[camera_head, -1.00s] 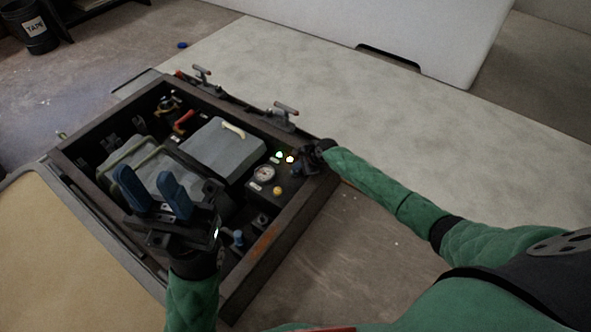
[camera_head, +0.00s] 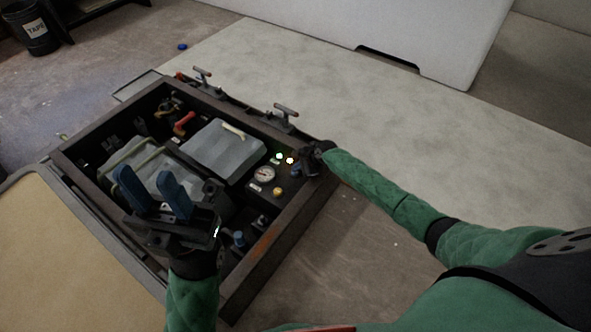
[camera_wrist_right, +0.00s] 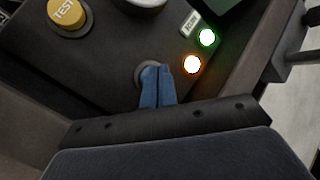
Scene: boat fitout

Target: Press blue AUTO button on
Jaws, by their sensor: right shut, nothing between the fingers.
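The control panel (camera_head: 262,187) sits at the right end of a dark open box. My right gripper (camera_wrist_right: 157,70) is shut and empty, its blue fingertips together and pointing at the panel. In the head view it (camera_head: 295,170) reaches down over the box's right rim. A grey round collar (camera_wrist_right: 150,72) shows around the fingertips; the blue AUTO button itself is hidden or cannot be told from the blue fingers. Contact cannot be told. A green lamp (camera_wrist_right: 207,37) and an orange lamp (camera_wrist_right: 192,64) are lit beside it. My left gripper (camera_head: 145,176) is open and empty above the box.
A yellow TEST button (camera_wrist_right: 67,12) and a round gauge (camera_head: 264,174) are on the same panel. A blue knob (camera_head: 238,238) stands nearer the front. A grey lidded case (camera_head: 222,148) fills the middle. The box's raised rim (camera_head: 285,232) runs close under my right wrist.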

